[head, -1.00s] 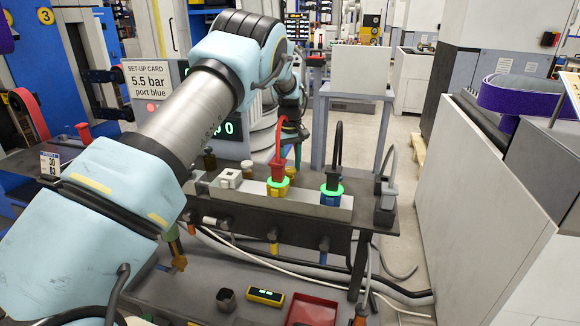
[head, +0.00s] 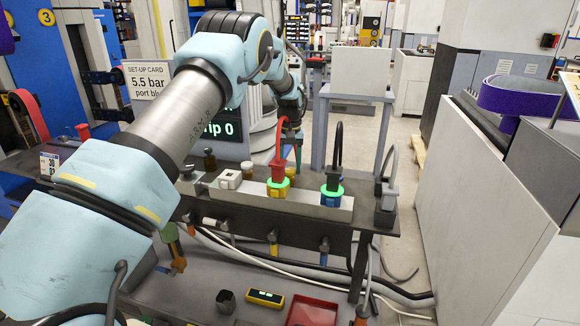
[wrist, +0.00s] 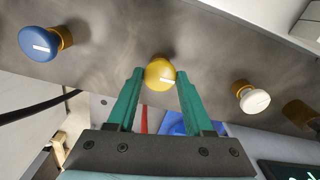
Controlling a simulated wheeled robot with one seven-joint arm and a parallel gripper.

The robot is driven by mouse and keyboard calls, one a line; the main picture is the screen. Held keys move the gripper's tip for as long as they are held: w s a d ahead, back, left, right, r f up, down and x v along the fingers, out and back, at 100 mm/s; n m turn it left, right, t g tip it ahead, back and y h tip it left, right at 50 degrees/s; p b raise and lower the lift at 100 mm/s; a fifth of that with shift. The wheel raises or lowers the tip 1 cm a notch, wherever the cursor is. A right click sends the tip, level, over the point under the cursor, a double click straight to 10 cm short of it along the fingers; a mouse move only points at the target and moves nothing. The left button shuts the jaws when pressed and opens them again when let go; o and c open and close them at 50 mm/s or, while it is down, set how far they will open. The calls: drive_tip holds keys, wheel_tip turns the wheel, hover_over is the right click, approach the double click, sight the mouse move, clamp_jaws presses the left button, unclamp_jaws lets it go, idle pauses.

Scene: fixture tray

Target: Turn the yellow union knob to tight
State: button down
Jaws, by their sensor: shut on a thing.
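In the wrist view the yellow knob (wrist: 160,75) is round, with a short white mark lying nearly level across its face. My gripper (wrist: 159,76) has its two green fingers closed on either side of it. A blue knob (wrist: 39,43) is to the left and a white knob (wrist: 251,98) to the right, each with a mark on its face or a brass-coloured collar behind. In the head view my gripper (head: 290,138) is beyond the red plug; its fingertips and the yellow knob cannot be made out clearly there.
A grey block on the bench (head: 375,229) carries a white socket (head: 229,180), a red plug (head: 278,170) and a dark plug (head: 333,178) with glowing green rings. A grey plug (head: 387,200) stands at the right end. Cables rise close to my gripper.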

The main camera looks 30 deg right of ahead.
sight(290, 170)
drive_tip(key=shift+c, duration=1.5)
unclamp_jaws()
drive_tip(key=shift+r, duration=0.1)
wheel_tip(290, 170, up, 11)
drive_tip(key=b, duration=0.2)
drive_tip(key=a+r+n, duration=0.1)
drive_tip(key=a+n, duration=0.2)
drive_tip(key=a, duration=2.2)
drive_tip(key=s+a+f+n+t, duration=0.1)
drive_tip(key=s+a+f+n, duration=0.1)
drive_tip(key=s+a, duration=1.7)
drive_tip(key=shift+s+a+f+t+p, duration=0.3)
drive_tip(key=shift+s+a+f+p, duration=0.1)
drive_tip(key=shift+f, duration=0.25)
